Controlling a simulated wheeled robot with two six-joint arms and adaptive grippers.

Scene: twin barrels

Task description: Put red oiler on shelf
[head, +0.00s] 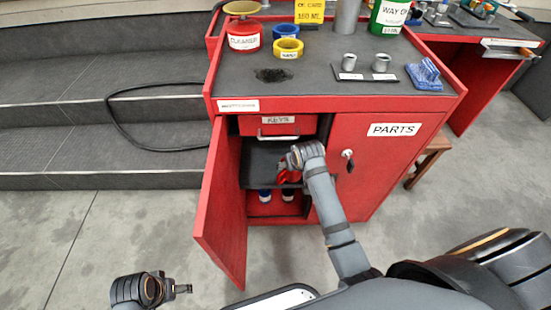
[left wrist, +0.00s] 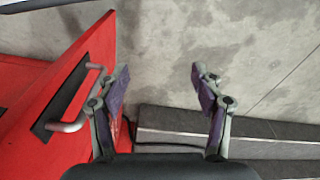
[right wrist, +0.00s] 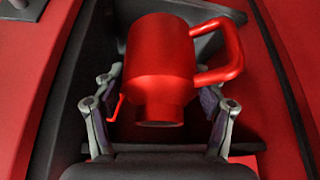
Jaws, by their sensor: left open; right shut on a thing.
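The red oiler (right wrist: 158,55) is a red can with a side handle. It sits between the fingers of my right gripper (right wrist: 160,100), which is shut on it. In the head view the oiler (head: 287,176) shows partly behind my right arm, inside the open cabinet. The dark shelf (head: 260,160) is inside, under the KEYS drawer; whether the oiler touches it I cannot tell. My left gripper (head: 184,289) is low at the front left, outside the cabinet. It is open and empty in the left wrist view (left wrist: 160,82).
The open red cabinet door (head: 222,210) stands to the left of the opening. Its handle (left wrist: 75,110) shows close to my left gripper. Two small bottles (head: 265,195) stand below the shelf. A closed PARTS door (head: 385,160) is on the right. Grey floor is clear at left.

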